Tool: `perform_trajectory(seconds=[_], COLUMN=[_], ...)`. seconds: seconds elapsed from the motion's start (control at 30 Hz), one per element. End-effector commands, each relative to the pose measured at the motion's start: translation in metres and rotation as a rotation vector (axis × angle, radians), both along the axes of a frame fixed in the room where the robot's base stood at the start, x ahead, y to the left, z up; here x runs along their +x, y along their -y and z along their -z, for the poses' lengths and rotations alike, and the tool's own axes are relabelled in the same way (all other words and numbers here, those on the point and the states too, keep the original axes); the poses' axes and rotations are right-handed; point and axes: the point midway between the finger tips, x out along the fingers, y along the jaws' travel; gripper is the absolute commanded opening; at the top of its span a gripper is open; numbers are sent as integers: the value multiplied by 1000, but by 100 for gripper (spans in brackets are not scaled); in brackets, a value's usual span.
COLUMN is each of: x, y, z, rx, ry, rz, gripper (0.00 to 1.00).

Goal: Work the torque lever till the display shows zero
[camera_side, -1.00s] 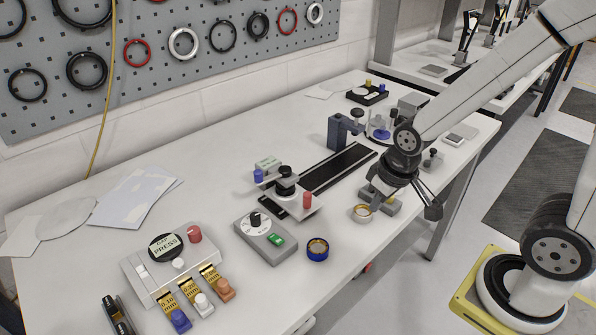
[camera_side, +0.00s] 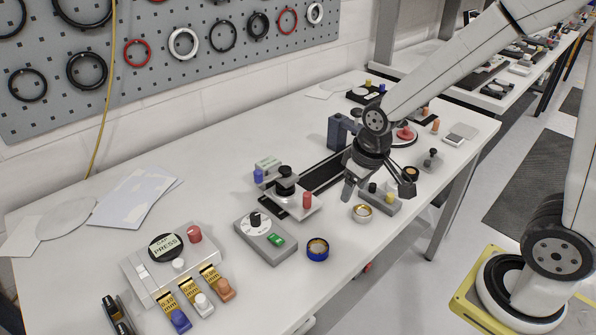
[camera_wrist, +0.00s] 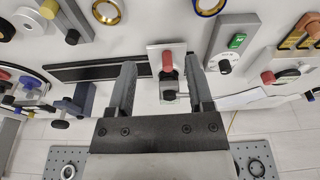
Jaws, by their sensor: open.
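The red handle, which may be the torque lever, also shows in the wrist view (camera_wrist: 167,62). A small pale green display (camera_side: 268,163) sits behind the black knob; its text is too small to read. My gripper (camera_side: 378,188) is open and empty, to the right of the fixture in the side view. In the wrist view my gripper (camera_wrist: 160,78) has the fixture beyond and between its fingers, without visible contact.
A grey box (camera_side: 266,238) with a dial and green button, a blue ring (camera_side: 317,249) and a gold-lined ring (camera_side: 362,213) stand nearby. The black track (camera_side: 320,178) runs behind my gripper. A press panel (camera_side: 165,246) with several coloured knobs is at the lower left.

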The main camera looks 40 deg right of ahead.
Motion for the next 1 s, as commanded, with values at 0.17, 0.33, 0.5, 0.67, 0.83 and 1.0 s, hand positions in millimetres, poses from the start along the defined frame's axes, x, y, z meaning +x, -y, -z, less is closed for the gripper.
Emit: perform_trajectory(seconds=[0.17,0.33,0.5,0.67,0.83,1.0], x=[45,84,120,151,181,203], y=[-10,-21,-33,-45,-59,-72], z=[-9,-16,-22,-26,-30,-32], rx=[-4,-7,-11,-15,-20,-24], ry=[-30,-61,-92,-121,-150,-177], rz=[-37,-71,-104,-138,-171,-200], gripper=[67,67,67,67,67,67])
